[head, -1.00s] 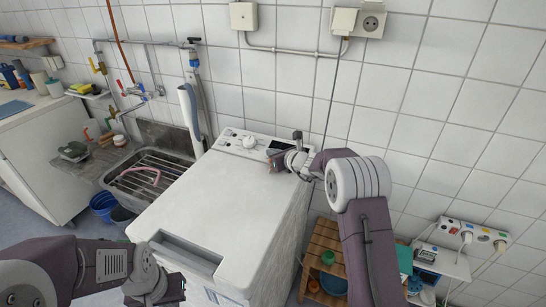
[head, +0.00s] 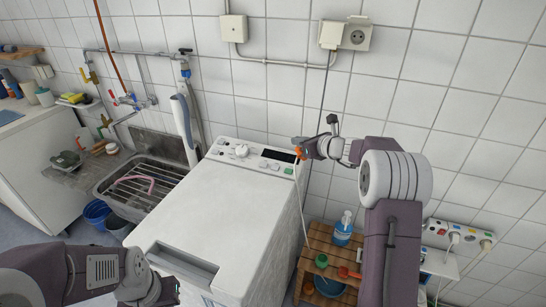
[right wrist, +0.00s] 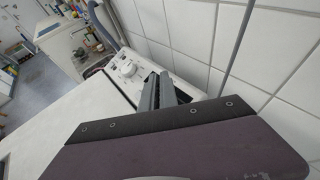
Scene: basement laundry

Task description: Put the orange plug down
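The orange plug (head: 299,151) shows as a small orange patch at the fingertips of my right gripper (head: 304,147). The gripper appears shut on it and holds it up at the right end of the washing machine's control panel. A thin pale cord runs down below it, along the machine's right side. In the right wrist view the dark fingers (right wrist: 163,92) are close together, and the plug is hidden. My left gripper (head: 168,292) is low at the left, by the machine's front; its fingers are too unclear to read.
The white washing machine (head: 205,210) has a clear flat top. A wooden shelf (head: 318,240) with a blue-and-white bottle (head: 343,228) stands right of it. A sink (head: 150,175) is at left. A wall socket (head: 357,35) is above; a power strip (head: 460,237) is low at right.

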